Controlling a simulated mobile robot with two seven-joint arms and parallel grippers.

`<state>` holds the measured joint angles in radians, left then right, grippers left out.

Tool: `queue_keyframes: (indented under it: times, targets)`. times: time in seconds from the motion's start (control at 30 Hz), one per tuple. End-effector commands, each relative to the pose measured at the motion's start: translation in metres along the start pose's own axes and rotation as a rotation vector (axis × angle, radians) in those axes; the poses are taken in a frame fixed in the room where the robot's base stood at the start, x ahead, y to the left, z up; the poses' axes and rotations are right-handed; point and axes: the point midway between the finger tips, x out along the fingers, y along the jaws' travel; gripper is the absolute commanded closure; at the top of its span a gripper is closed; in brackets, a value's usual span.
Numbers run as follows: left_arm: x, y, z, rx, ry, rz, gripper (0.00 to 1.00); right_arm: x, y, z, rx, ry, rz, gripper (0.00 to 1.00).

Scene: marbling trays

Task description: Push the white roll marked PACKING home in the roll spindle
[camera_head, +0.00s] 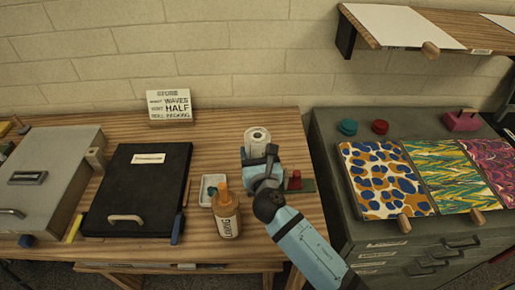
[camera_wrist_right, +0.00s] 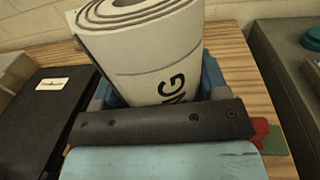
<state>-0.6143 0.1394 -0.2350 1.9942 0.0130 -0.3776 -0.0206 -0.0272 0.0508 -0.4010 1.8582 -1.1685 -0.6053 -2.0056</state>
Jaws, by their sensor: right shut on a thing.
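The white roll (camera_head: 257,138) stands roughly upright on the wooden bench, its coiled end facing up. In the right wrist view the white roll (camera_wrist_right: 155,50) shows the dark letters "NG"; the rest of its marking is hidden. My right gripper (camera_head: 259,160) is shut on the roll, with a blue finger at each side of it in the wrist view. The roll's lower end is hidden behind my gripper. I cannot make out the roll spindle or how far the roll sits on it. My left gripper is not in view.
A green plate with a red piece (camera_head: 295,182) lies close at the right. A black case (camera_head: 130,195) lies further left. A grey cabinet (camera_head: 330,150) stands right of the bench.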

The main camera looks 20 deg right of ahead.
Motion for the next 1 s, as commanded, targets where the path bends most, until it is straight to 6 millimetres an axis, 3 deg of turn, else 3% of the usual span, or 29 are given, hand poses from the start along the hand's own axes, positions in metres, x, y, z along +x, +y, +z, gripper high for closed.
queue_keyframes:
  times: [1.0]
  targets:
    - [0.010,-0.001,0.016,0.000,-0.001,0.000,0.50,0.000,0.000,-0.026,-0.001,-0.001,0.000,0.59]
